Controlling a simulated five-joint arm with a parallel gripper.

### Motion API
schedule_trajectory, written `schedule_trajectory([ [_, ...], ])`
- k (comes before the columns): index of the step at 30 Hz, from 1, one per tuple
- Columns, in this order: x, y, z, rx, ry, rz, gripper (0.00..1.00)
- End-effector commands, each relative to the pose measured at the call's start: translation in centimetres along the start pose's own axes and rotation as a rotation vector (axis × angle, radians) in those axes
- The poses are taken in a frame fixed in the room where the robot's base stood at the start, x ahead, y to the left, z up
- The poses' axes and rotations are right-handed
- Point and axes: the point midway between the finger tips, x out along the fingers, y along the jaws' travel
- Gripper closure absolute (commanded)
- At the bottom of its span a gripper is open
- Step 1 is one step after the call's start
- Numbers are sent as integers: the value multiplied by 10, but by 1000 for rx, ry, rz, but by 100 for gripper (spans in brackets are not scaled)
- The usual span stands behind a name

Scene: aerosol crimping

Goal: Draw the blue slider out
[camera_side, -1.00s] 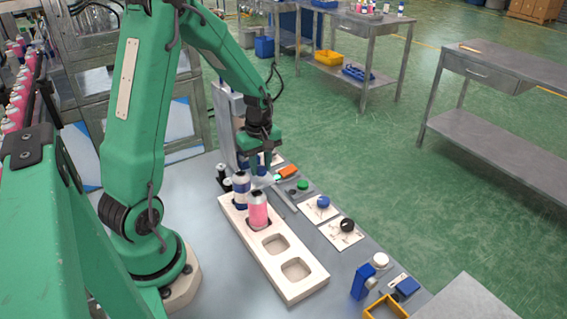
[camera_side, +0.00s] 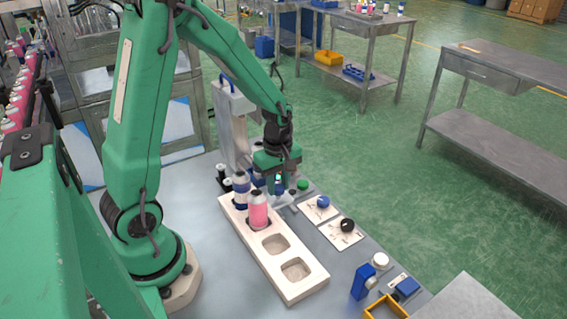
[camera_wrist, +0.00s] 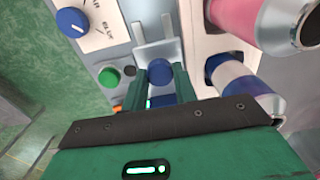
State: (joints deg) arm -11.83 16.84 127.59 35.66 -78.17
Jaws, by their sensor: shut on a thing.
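The blue slider's round knob (camera_wrist: 160,70) shows in the wrist view between my two green fingers. It sits at the base of a pale metal fork-shaped piece (camera_wrist: 157,43). My gripper (camera_wrist: 159,80) is shut on the knob. In the side view my gripper (camera_side: 279,189) is low over the bench at the foot of the grey press (camera_side: 231,125). There, the gripper hides most of the slider. How far the slider is out cannot be told.
A cream holder (camera_side: 296,291) carries a blue-and-white can (camera_side: 241,187) and a pink can (camera_side: 258,209) beside my gripper. A green button (camera_side: 303,184), a blue dial (camera_side: 323,202) and a black knob (camera_side: 347,225) line the bench's right side.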

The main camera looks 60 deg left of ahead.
Motion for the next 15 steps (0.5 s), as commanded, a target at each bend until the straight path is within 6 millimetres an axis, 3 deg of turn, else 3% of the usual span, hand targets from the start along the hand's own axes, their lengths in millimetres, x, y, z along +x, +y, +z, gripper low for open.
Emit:
schedule_trajectory([
  [7,-1,2,21,3,1,8,100],
  [15,-1,2,28,3,1,7,100],
])
